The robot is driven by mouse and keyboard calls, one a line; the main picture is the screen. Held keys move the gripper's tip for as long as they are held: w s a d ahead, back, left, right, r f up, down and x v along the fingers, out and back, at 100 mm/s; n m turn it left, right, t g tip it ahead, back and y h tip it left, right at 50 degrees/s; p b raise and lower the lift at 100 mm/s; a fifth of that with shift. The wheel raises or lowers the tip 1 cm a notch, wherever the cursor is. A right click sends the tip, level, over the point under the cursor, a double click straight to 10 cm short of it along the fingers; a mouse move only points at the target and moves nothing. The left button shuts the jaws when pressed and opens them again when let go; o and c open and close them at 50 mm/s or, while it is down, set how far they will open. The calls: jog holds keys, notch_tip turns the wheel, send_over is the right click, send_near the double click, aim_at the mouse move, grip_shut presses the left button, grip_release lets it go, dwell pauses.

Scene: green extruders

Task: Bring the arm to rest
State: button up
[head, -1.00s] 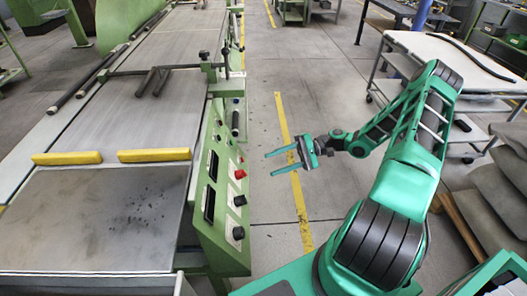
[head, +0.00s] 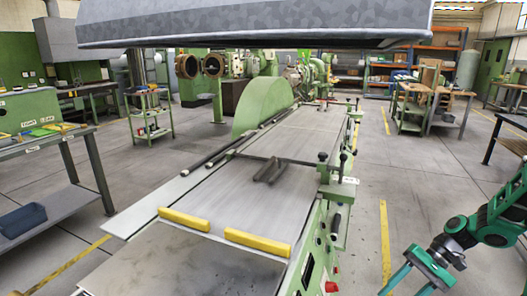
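My green arm (head: 500,222) comes in from the right edge of the head view. My gripper (head: 404,290) is at the bottom right, to the right of the long green machine. Its two teal fingers stand apart with nothing seen between them. The fingertips are at or beyond the bottom edge of the picture. The rest of the arm is out of view.
The machine with its metal bed (head: 285,160) and two yellow bars (head: 258,242) fills the middle. A grey overhead slab (head: 250,22) spans the top. A workbench (head: 40,140) stands left. A floor strip (head: 365,190) right of the machine is clear.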

jog(key=s+d+r+t+h, duration=0.2)
jog(key=s+r+h, duration=0.6)
jog(key=s+r, duration=1.1)
jog(key=shift+s+d+t, duration=0.4)
jog(key=shift+s+d, duration=0.15)
jog(key=shift+d, duration=0.6)
jog(key=shift+r, duration=0.1)
